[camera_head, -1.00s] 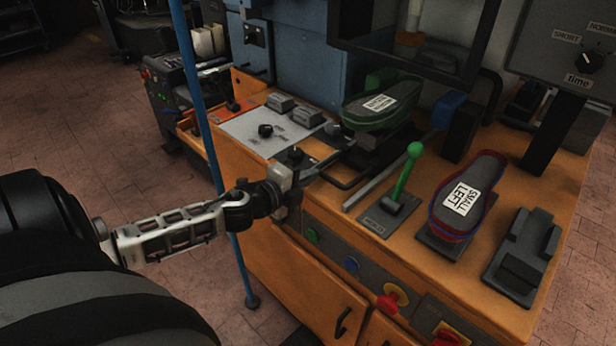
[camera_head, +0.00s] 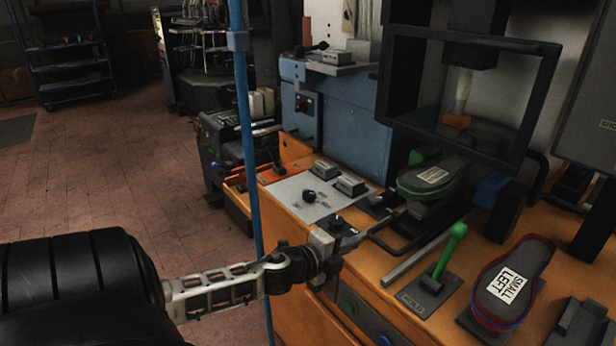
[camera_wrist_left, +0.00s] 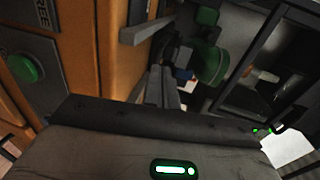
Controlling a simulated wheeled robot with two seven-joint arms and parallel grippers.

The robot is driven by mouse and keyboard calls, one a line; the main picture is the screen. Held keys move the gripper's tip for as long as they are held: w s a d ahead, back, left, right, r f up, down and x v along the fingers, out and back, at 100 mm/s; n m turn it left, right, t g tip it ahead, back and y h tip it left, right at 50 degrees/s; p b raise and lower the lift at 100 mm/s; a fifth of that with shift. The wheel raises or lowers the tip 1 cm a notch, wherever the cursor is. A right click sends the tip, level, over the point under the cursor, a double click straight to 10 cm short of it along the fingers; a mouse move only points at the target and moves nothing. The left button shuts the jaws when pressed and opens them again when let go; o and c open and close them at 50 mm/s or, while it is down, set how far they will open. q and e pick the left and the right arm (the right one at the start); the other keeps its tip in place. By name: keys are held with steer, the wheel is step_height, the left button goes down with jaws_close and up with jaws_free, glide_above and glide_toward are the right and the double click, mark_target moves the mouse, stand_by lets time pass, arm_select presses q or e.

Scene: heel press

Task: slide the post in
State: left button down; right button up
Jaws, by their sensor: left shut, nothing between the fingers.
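The post carries a green shoe form (camera_head: 432,178) with a white label, below the press frame. A black bar handle (camera_head: 392,247) sticks out at its front, toward the bench edge. My left gripper (camera_head: 358,232) is shut and empty, just left of the handle above the bench's front edge. I cannot tell if it touches the handle. In the left wrist view the closed fingers (camera_wrist_left: 163,84) point toward the green form (camera_wrist_left: 212,64), which lies beyond them and to the right. The post's lower part is mostly hidden. My right gripper is not in view.
A green-knobbed lever (camera_head: 450,252) and a "SMALL LEFT" shoe form (camera_head: 512,285) stand right of the handle. A grey control panel (camera_head: 287,193) lies left. The black press frame (camera_head: 385,85) stands over the back. A blue pole (camera_head: 249,150) rises before the bench.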

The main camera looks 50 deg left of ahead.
arm_select(q)
steer(key=v, duration=0.9)
steer(key=shift+s+b, duration=0.4)
steer(key=shift+f, duration=0.1)
steer(key=s+d+f+n+g, duration=0.3)
steer(key=s+d+f+n, duration=0.2)
steer(key=d+f+n, duration=0.6)
steer(key=s+d+f+n+g+h, duration=0.2)
steer(key=s+d+f+n, duration=0.1)
steer(key=d, duration=0.9)
step_height(320, 180, down, 2)
steer(key=shift+s+d+f+n+g, duration=0.2)
steer(key=shift+d+n+g, duration=0.15)
steer(key=shift+n, duration=0.55)
